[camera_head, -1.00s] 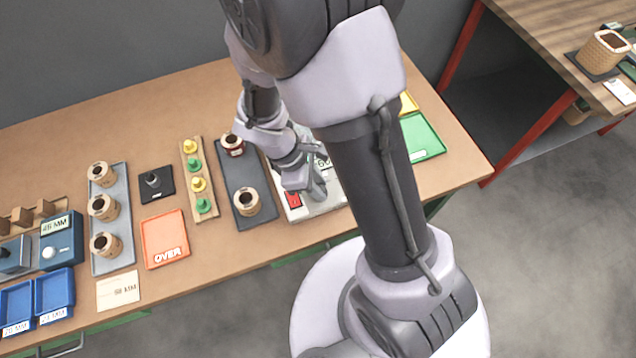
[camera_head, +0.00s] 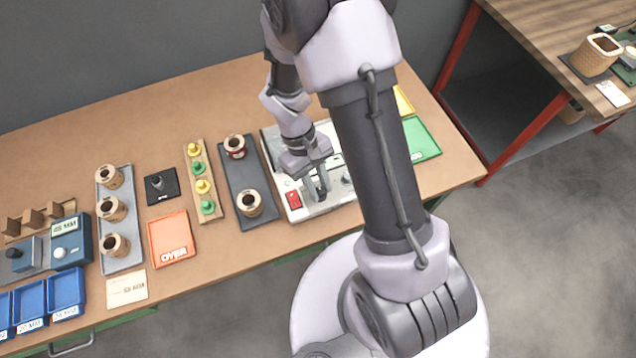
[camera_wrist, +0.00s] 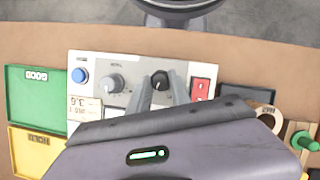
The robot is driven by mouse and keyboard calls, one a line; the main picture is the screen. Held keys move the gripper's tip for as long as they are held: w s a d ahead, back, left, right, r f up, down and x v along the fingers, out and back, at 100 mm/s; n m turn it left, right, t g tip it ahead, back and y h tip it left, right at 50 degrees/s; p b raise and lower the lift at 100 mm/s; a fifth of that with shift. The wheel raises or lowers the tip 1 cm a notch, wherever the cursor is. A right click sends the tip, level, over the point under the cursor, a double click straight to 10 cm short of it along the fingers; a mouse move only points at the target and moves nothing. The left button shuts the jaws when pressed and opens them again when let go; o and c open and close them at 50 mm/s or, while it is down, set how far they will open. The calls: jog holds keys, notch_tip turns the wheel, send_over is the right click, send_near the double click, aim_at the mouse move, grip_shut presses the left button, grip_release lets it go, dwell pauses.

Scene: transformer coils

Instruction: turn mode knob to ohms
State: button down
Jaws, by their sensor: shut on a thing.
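The white tester box (camera_head: 312,207) stands on the bench in the head view, partly hidden by my arm. In the wrist view its panel (camera_wrist: 128,64) carries a black knob (camera_wrist: 160,79) with a white pointer mark, a grey knob (camera_wrist: 113,83), a blue button (camera_wrist: 80,75) and a red switch (camera_wrist: 200,89). My gripper (camera_wrist: 160,86) has its two fingers on either side of the black knob and is shut on it. The head view shows my gripper (camera_head: 321,192) low over the box, beside the red switch (camera_head: 293,200). Lettering around the black knob is not readable.
A dark tray (camera_head: 238,180) with two coils lies left of the box. A green tray (camera_head: 421,140) and a yellow tray (camera_head: 403,102) lie to its right. An orange OVER tray (camera_head: 171,250) and a grey coil tray (camera_head: 121,222) stand farther left.

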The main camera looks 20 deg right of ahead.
jog(key=shift+m+y, duration=0.4)
jog(key=shift+m, duration=0.7)
jog(key=c, duration=1.2)
grip_release()
jog(key=d+p+v, duration=0.1)
jog(key=p+v, duration=0.5)
jog(key=v, duration=1.1)
jog(key=shift+w+a, duration=0.3)
jog(key=shift+a, duration=0.1)
jog(key=shift+r, duration=0.1)
